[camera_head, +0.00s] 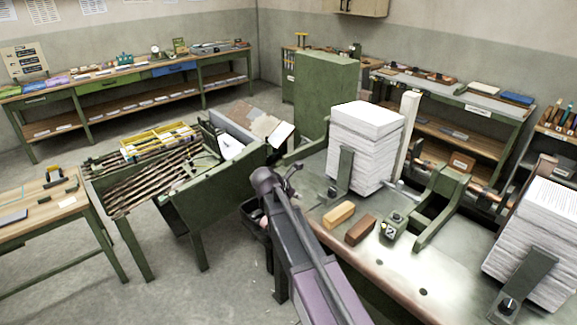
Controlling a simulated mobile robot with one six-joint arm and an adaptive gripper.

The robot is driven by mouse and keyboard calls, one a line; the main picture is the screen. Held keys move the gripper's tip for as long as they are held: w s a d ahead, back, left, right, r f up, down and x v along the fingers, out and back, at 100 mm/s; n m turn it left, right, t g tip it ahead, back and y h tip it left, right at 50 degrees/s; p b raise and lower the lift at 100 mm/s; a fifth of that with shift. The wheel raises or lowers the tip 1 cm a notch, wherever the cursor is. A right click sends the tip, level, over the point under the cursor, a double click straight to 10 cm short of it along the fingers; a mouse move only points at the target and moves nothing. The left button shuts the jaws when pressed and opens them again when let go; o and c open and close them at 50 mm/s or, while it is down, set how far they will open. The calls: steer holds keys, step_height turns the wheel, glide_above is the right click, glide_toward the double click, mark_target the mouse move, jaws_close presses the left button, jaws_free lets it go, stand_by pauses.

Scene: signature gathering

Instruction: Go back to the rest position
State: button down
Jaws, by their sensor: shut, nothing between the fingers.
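My arm reaches up from the bottom centre of the head view. My gripper (292,172) is small and dark at its far end, by the left edge of the green workbench (400,275). It is shut and holds nothing that I can see. A tall stack of white paper (365,150) stands on the bench to the right of my gripper, held by a green upright plate. A second paper stack (540,235) leans at the right edge. A tan block (339,214) and a brown block (360,230) lie on the bench, apart from my gripper.
A green sloped table (210,195) with rods and a yellow tray (160,139) stands to the left. A wooden table (35,215) is at the far left. A green cabinet (325,95) stands behind. Grey floor (235,270) is open between the tables.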

steer(key=s+d+f+m+g+y, duration=0.2)
steer(key=s+d+m+y, duration=0.1)
steer(key=s+m, duration=0.9)
steer(key=s+d+f+m+g+y, duration=0.3)
steer(key=s+d+m+y, duration=0.1)
steer(key=s+m, duration=0.8)
steer(key=shift+s+f+m, duration=0.15)
steer(key=shift+s+m, duration=0.05)
steer(key=shift+m, duration=0.4)
steer(key=shift+d, duration=0.1)
stand_by(2.6)
